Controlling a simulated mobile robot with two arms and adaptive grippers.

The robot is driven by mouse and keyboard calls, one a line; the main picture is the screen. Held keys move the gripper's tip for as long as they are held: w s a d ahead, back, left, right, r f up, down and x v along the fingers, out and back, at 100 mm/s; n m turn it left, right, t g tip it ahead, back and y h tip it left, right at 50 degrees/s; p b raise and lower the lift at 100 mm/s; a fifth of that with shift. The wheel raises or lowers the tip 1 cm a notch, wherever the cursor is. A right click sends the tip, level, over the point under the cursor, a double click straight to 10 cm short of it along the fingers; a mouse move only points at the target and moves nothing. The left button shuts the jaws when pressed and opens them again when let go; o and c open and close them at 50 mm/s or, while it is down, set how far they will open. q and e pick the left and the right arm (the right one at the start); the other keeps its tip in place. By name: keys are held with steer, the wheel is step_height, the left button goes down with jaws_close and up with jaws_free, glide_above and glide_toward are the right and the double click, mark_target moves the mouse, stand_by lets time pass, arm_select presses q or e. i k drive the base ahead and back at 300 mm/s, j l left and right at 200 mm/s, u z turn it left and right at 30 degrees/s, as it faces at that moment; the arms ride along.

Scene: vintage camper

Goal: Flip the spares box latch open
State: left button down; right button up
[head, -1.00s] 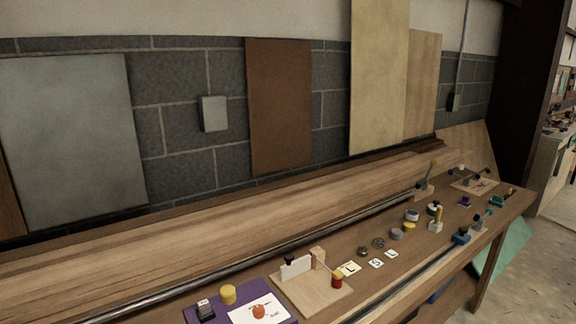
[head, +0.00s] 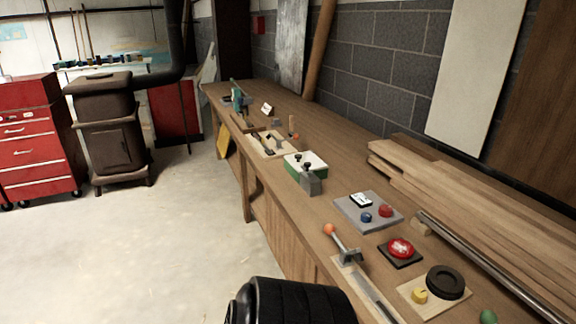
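A small green box with a white lid (head: 306,163) sits on the workbench near its front edge, at the middle of the head view. It may be the spares box; no label can be read. A grey block with a dark knob (head: 310,181) stands at its near side and hides part of it. Whether this is the latch, and how it is set, is too small to tell. Neither of my grippers is in view.
The wooden workbench (head: 345,156) runs away to the back. Nearer stand a grey button panel (head: 349,216), a red button on a dark plate (head: 401,249) and an orange-knobbed lever (head: 329,229). Long planks (head: 470,205) lie along the wall. The floor (head: 165,245) at left is clear.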

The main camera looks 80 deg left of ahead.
mark_target(306, 166)
steer(key=u, duration=2.65)
